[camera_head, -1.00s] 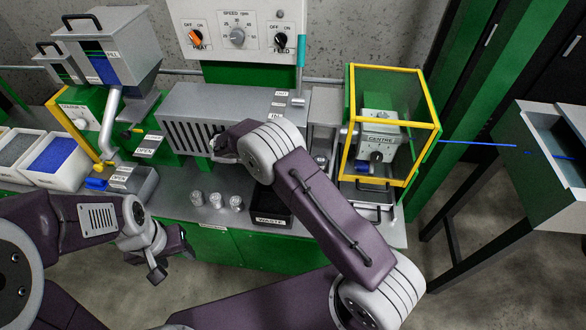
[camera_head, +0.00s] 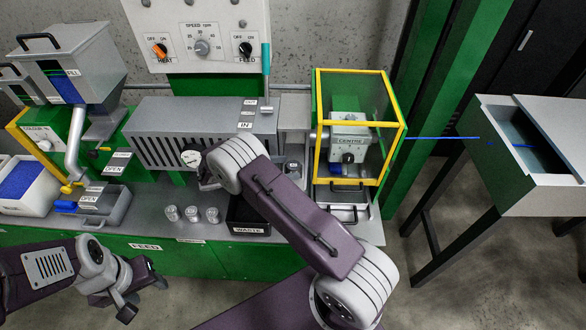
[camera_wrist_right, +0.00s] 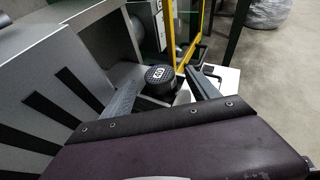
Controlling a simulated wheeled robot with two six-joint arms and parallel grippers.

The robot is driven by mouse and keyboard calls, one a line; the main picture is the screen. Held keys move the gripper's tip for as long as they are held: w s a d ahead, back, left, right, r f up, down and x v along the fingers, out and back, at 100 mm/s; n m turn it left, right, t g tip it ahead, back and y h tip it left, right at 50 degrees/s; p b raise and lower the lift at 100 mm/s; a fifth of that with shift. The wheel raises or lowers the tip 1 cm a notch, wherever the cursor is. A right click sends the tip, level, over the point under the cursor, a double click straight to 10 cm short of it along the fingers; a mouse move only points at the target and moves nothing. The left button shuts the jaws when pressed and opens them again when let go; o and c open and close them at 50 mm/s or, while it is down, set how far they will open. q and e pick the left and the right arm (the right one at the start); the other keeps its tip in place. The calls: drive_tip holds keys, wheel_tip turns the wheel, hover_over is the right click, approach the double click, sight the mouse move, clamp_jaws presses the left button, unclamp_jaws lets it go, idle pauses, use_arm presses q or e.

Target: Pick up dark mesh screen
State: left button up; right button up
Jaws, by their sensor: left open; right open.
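A dark round piece with a mesh-like top and a small white label (camera_wrist_right: 159,72) stands on a grey surface in the right wrist view. It looks like the dark mesh screen. My right gripper (camera_wrist_right: 161,80) is open, its two fingers on either side of this piece in the picture; I cannot tell whether they touch it. In the head view my right forearm hides the right fingers. A small dark-topped cylinder (camera_head: 292,166) beside that arm may be the same piece. My left gripper (camera_head: 143,296) is open and empty, low at the left in front of the bench.
Several small metal cups (camera_head: 192,214) stand on the bench left of the black waste bin (camera_head: 246,228). The slotted grey machine housing (camera_head: 160,140) and the yellow-framed guard (camera_head: 318,130) flank the right arm. A blue cable (camera_head: 440,138) runs right to a grey trough (camera_head: 478,130).

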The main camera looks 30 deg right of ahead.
sight(287, 168)
drive_tip(key=shift+d+f, duration=0.2)
drive_tip(key=shift+d, duration=0.25)
drive_tip(key=shift+a, duration=0.1)
clamp_jaws()
drive_tip(key=shift+r, duration=0.65)
wheel_tip(287, 168, up, 3)
drive_tip(key=shift+r, duration=0.1)
drive_tip(key=s+r, duration=0.6)
drive_tip(key=s, duration=0.5)
drive_tip(key=shift+s+r, duration=0.3)
drive_tip(key=shift+s, duration=0.05)
